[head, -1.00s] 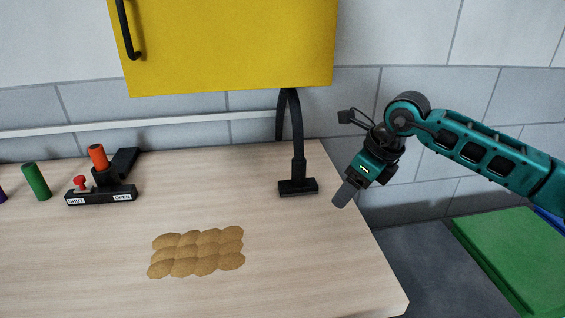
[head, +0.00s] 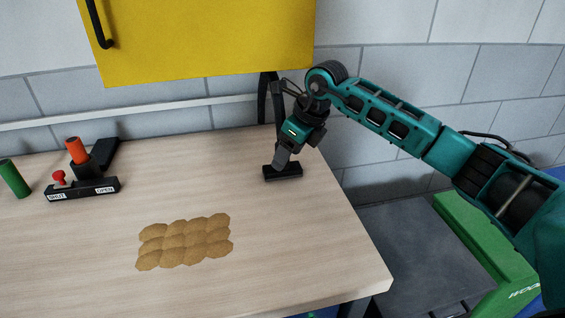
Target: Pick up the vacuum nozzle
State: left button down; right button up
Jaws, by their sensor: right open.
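The vacuum nozzle is a black flat head (head: 283,172) on the wooden table near its back right edge. Its black hose (head: 263,98) runs up behind toward the yellow cabinet. My right gripper (head: 281,160) is open, pointing down at the nozzle's neck just above the flat head, and it hides most of the neck. I cannot tell whether the fingers touch the neck or are around it. My left gripper is not in view.
A brown lumpy patch (head: 185,243) lies on the table (head: 310,245). A black device labelled SHUT and OPEN (head: 82,189), with an orange knob, and a green cylinder (head: 14,179) stand at left. The yellow cabinet (head: 205,40) hangs above. A green box (head: 475,250) is lower right.

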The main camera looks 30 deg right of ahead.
jog(key=shift+w+a, duration=0.65)
jog(key=shift+w, duration=0.35)
jog(key=shift+w+f, duration=0.1)
jog(key=shift+f, duration=0.45)
jog(key=c, duration=1.1)
jog(key=shift+r, duration=0.1)
